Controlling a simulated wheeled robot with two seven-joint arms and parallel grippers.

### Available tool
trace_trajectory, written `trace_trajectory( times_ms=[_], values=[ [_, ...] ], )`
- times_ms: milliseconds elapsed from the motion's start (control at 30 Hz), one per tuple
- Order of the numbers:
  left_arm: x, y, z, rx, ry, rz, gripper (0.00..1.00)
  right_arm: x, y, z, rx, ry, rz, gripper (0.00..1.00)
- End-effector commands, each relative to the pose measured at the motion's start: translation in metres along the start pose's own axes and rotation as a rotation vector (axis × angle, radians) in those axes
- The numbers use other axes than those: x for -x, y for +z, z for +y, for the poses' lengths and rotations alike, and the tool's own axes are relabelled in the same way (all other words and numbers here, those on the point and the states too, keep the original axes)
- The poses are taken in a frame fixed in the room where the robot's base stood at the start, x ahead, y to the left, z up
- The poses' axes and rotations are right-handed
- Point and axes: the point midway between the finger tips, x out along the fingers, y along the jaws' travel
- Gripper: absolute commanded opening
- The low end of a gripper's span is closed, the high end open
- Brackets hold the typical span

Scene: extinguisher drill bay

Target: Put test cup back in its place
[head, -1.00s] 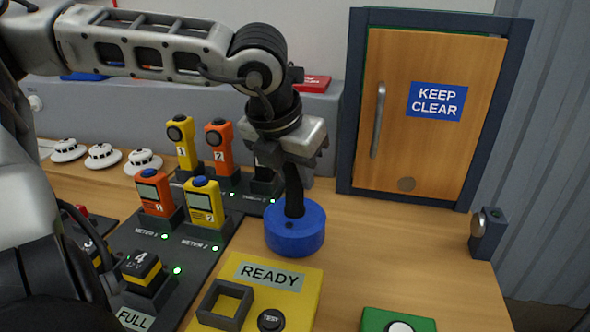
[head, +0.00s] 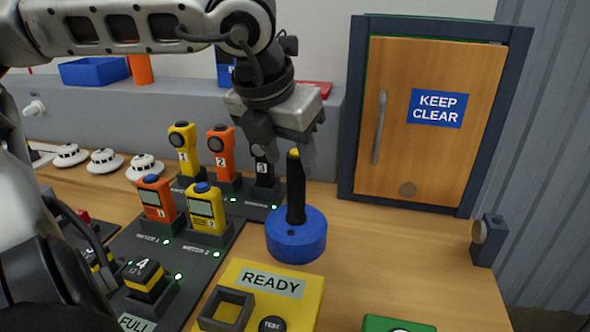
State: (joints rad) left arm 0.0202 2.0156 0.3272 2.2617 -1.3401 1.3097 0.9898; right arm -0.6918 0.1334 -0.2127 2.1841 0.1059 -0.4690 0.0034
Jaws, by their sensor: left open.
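The test cup (head: 297,246) looks like a round blue cup with an upright black handle (head: 296,195) that has a yellow tip. It stands on the wooden bench, behind the yellow READY board and left of the door. My left gripper (head: 284,150) is open and empty above it, with its fingertips around the height of the handle's top. I cannot tell whether a finger still touches the handle. My right gripper is not in view.
The yellow READY board (head: 237,277) has a square socket and a button. Several yellow, orange and black meters stand in dark docks to the left. A wooden door (head: 426,150) stands at the back right.

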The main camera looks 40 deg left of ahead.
Motion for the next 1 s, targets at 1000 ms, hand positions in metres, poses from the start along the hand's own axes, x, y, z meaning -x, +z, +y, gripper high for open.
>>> trace_trajectory(
  times_ms=[1000],
  values=[
    [0.064,0.000,0.000,0.000,0.000,0.001,0.47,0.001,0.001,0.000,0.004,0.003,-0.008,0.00]
  ],
)
